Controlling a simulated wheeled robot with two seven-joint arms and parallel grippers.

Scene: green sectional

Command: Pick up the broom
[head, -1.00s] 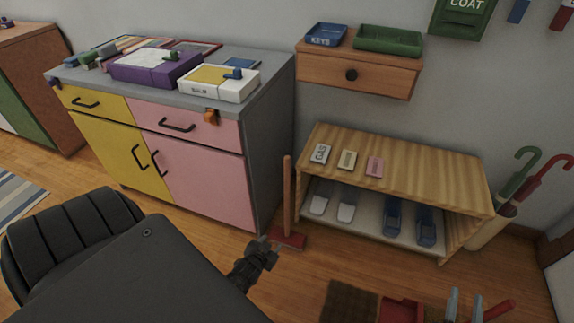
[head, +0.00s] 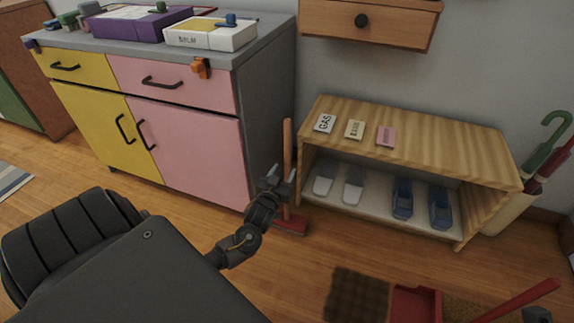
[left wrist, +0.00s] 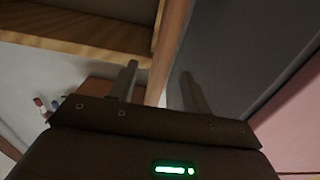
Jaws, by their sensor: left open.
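The broom has a thin upright wooden handle (head: 288,145) and a red head (head: 291,227) on the floor, between the pink-doored cabinet and the wooden shelf. My left gripper (head: 281,180) is open at the lower part of the handle and hides a stretch of it. In the left wrist view, the handle (left wrist: 170,45) lies between the two fingers of the left gripper (left wrist: 159,85), with gaps visible on both sides. A small grey part at the bottom right of the head view may be my right gripper (head: 537,314); its jaws cannot be made out.
The yellow and pink cabinet (head: 185,150) stands close on the left. The shoe shelf (head: 440,150) stands close on the right. A brown mat (head: 355,296) and a red dustpan (head: 416,303) lie on the floor in front. An umbrella stand (head: 508,212) is at far right.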

